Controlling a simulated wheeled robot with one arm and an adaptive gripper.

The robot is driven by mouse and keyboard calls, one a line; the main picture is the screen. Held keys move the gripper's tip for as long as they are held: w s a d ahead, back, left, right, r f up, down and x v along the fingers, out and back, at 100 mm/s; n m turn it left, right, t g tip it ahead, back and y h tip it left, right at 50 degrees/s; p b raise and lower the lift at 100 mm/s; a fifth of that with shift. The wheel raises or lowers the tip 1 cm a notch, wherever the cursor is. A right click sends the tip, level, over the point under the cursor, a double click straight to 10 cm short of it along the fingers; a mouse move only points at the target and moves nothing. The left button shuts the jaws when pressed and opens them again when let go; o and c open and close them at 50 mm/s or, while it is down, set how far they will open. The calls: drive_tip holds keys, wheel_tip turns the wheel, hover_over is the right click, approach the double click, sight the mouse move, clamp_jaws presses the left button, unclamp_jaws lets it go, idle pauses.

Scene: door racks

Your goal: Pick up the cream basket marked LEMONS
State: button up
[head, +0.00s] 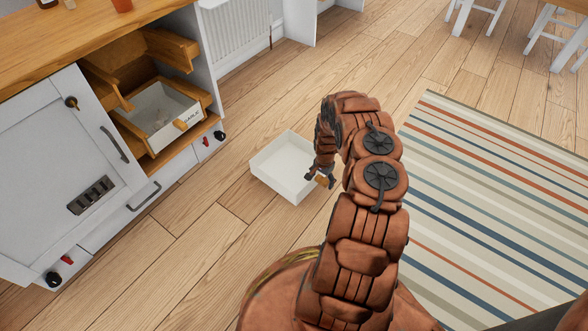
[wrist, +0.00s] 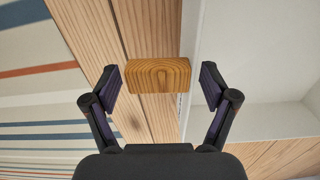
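A cream basket (head: 283,165) sits on the wooden floor in the head view, open side up. Its label is not visible, so I cannot read LEMONS on it. My gripper (head: 325,177) is at its right side. In the wrist view the basket (wrist: 265,60) fills the right part, and its wooden handle block (wrist: 158,75) lies between my fingers. My gripper (wrist: 160,84) is open, with a gap between each finger and the handle.
Another cream basket (head: 158,112), marked GARLIC, sits in the open wooden rack of the white cabinet (head: 60,150) at left. A striped rug (head: 490,190) lies at right. Floor (head: 190,240) between cabinet and basket is clear.

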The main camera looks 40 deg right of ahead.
drive_tip(key=c, duration=1.3)
drive_tip(key=shift+o, duration=0.2)
drive_tip(key=shift+r, duration=0.1)
